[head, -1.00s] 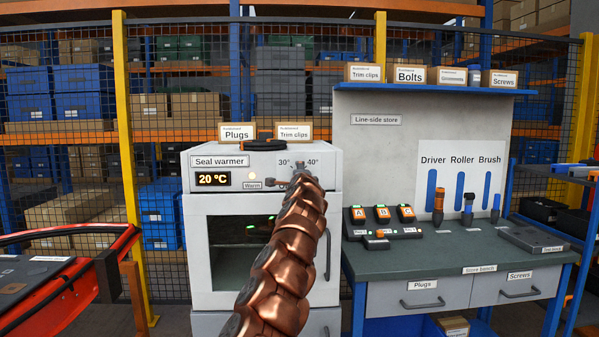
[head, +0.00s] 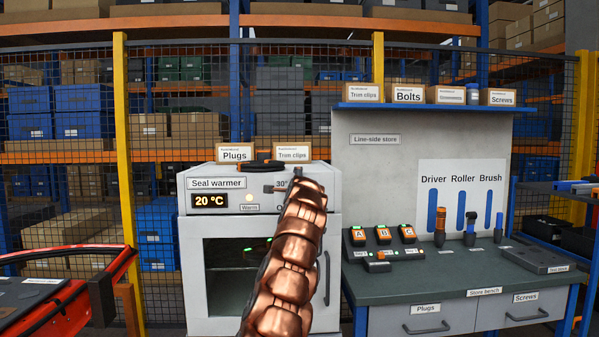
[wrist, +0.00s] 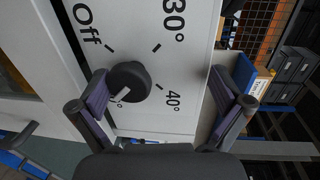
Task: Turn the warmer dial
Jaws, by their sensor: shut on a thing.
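The seal warmer (head: 190,265) is a white cabinet with a 20 °C display (head: 210,201) and a lit warm lamp (head: 249,198). In the wrist view, its black dial (wrist: 131,80) sits on the white panel among Off, 30° and 40° marks. Its pale pointer line aims to the lower left, toward a partly hidden degree mark. My gripper (wrist: 160,78) is at the panel and shut on the dial; the left finger is close against it, and the right finger appears farther away. In the head view, my copper arm hides the dial and most of the gripper.
Boxes labelled Plugs (head: 235,153) and Trim clips (head: 292,152) stand on the warmer. Mesh fencing and shelves stand behind.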

